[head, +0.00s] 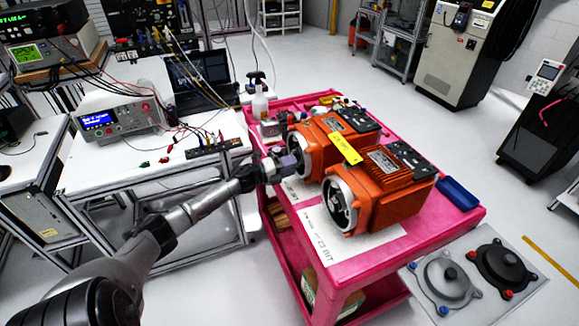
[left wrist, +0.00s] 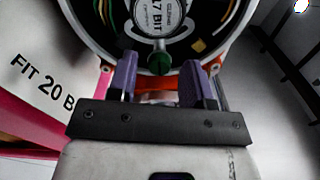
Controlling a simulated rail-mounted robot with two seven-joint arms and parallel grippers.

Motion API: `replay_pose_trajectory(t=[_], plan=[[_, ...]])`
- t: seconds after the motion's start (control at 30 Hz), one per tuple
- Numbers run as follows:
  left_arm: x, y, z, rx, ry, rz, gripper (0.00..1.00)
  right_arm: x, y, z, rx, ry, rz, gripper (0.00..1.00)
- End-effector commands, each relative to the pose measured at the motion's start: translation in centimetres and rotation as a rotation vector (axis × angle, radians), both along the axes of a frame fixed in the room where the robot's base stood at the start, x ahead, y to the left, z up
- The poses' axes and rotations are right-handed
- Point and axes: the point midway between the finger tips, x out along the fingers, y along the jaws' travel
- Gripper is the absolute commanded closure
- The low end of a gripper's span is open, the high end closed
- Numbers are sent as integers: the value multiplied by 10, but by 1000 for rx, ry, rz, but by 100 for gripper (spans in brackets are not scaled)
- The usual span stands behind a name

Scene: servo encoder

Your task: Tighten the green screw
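The green screw (left wrist: 159,57) shows in the left wrist view at the lower rim of a round encoder face (left wrist: 160,18) marked "17 BIT". My left gripper (left wrist: 160,70) has two purple fingers standing apart on either side of the screw, with visible gaps. The fingers do not appear to touch it. In the head view my left gripper (head: 284,163) reaches the open end of the farther orange motor (head: 325,137). The screw cannot be made out there. The nearer orange motor (head: 385,192) has its open end facing left. My right gripper is not in view.
The motors stand on a pink cart (head: 440,232) with a printed sheet (head: 335,238). A blue tray (head: 458,193) sits at the cart's right. A plate (head: 525,290) with round grey and black covers is at lower right.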

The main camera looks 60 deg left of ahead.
Motion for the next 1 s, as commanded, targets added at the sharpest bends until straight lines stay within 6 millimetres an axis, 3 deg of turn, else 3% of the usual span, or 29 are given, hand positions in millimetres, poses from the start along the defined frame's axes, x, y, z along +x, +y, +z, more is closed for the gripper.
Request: replay_pose_trajectory(t=[0.27,0.43,1.0], plan=[[-1,0,-1,-1,1,0,52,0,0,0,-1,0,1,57],[-12,2,-1,-2,3,2,52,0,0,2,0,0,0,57],[-104,14,0,-1,3,1,52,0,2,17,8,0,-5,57]])
